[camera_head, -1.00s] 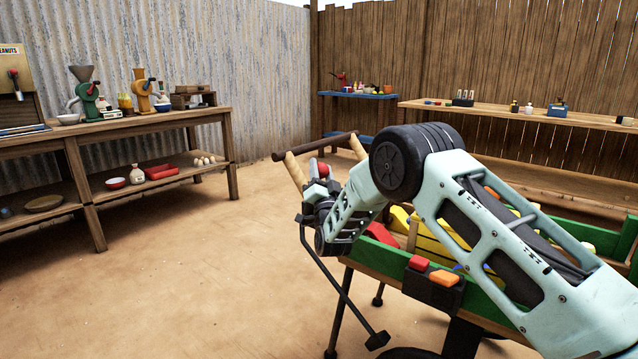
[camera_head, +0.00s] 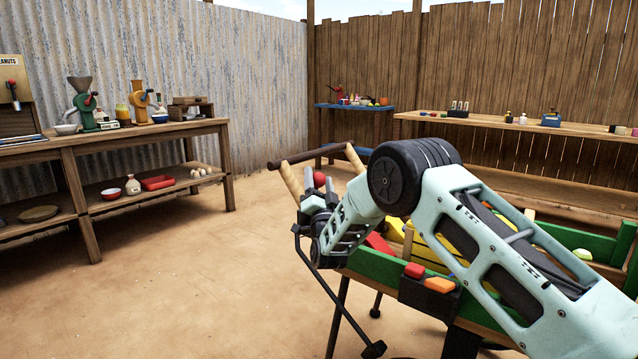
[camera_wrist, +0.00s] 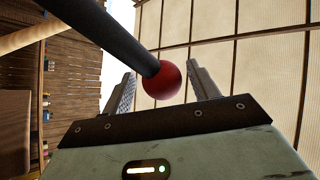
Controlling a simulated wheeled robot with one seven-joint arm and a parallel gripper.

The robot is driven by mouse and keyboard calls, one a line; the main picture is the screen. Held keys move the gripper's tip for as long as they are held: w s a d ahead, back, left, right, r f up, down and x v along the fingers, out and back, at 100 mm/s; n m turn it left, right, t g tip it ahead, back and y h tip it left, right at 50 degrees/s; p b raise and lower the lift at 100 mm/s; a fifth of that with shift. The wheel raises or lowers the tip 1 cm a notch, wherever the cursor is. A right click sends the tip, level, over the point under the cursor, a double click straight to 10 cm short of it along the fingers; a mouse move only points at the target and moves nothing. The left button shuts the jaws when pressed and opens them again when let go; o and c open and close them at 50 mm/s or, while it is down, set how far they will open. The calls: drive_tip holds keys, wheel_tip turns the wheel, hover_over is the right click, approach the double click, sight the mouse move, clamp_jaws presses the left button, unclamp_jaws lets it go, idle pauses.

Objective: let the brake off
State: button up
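The brake lever is a dark bar with a red ball knob, seen in the wrist view (camera_wrist: 161,80). The red knob also shows in the head view (camera_head: 319,179), beside the handle end of the green-sided cart (camera_head: 375,268). My gripper (camera_wrist: 163,88) is open, with one finger on each side of the knob and a small gap at each side. In the head view my gripper (camera_head: 320,183) points up at the knob. A thin dark rod (camera_head: 335,292) with a block at its foot slants down beside the cart; my wrist hides its upper connection.
The cart's dark push bar (camera_head: 310,157) is close behind my gripper. A wooden bench (camera_head: 150,132) with grinders stands at the left. The dirt floor (camera_head: 190,280) between is clear.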

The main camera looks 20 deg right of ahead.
drive_tip(key=b+v, duration=0.1)
drive_tip(key=v, duration=1.6)
drive_tip(key=shift+s+f, duration=0.15)
drive_tip(key=shift+a, duration=0.1)
